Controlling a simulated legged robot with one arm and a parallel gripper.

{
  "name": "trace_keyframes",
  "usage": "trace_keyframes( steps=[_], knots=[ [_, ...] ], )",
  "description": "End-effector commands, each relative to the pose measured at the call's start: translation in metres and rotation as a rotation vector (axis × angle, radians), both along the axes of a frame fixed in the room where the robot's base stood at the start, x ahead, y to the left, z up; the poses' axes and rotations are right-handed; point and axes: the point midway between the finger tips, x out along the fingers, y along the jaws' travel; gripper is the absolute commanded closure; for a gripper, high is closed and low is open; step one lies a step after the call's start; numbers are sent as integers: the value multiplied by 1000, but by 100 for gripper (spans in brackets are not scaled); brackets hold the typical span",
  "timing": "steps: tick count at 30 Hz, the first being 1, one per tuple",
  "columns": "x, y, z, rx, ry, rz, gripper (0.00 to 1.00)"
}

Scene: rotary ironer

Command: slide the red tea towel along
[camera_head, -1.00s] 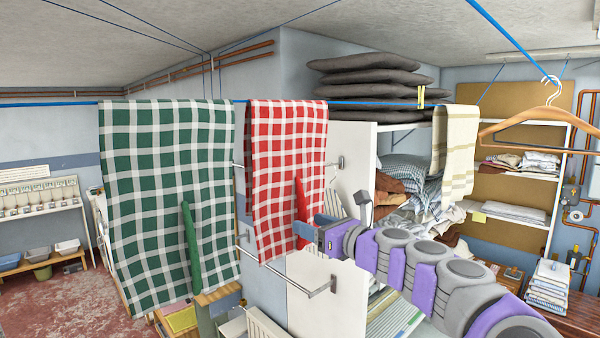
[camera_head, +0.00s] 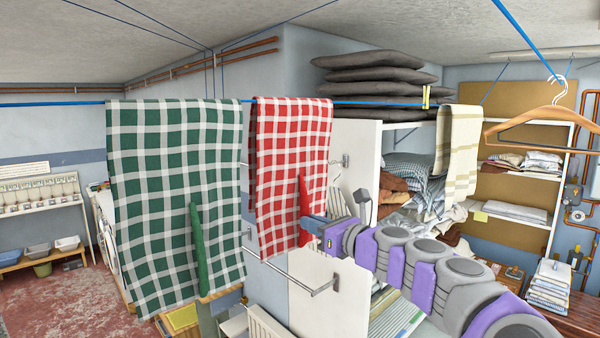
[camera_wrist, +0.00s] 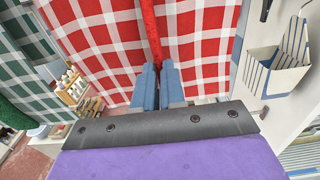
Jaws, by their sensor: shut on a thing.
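The red tea towel (camera_head: 290,170) is red and white checked and hangs over the blue line, between the green towel and the shelf unit. It fills the upper middle of the wrist view (camera_wrist: 105,50). My gripper (camera_head: 308,228) is at its lower right part, shut on a raised red strip of the towel. In the wrist view the blue fingers of my gripper (camera_wrist: 159,88) stand on both sides of that strip. The towel's far side is mostly hidden.
A green checked towel (camera_head: 175,190) hangs close to the left on the same line. To the right are a yellow peg (camera_head: 426,97), a cream striped towel (camera_head: 457,150) and a wooden hanger (camera_head: 540,122). A metal rail (camera_head: 300,280) runs below the red towel.

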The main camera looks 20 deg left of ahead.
Motion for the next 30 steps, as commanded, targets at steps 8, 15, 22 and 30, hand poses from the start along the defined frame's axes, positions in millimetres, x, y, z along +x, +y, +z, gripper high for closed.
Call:
trace_keyframes(
  steps=[8, 15, 22, 30],
  knots=[
    [0, -14, 4, 6, -4, 2, 100],
    [8, -22, 4, 8, -1, 1, 100],
    [20, -20, 2, 5, -1, 0, 100],
    [33, -28, 1, 5, -2, -3, 100]
  ],
)
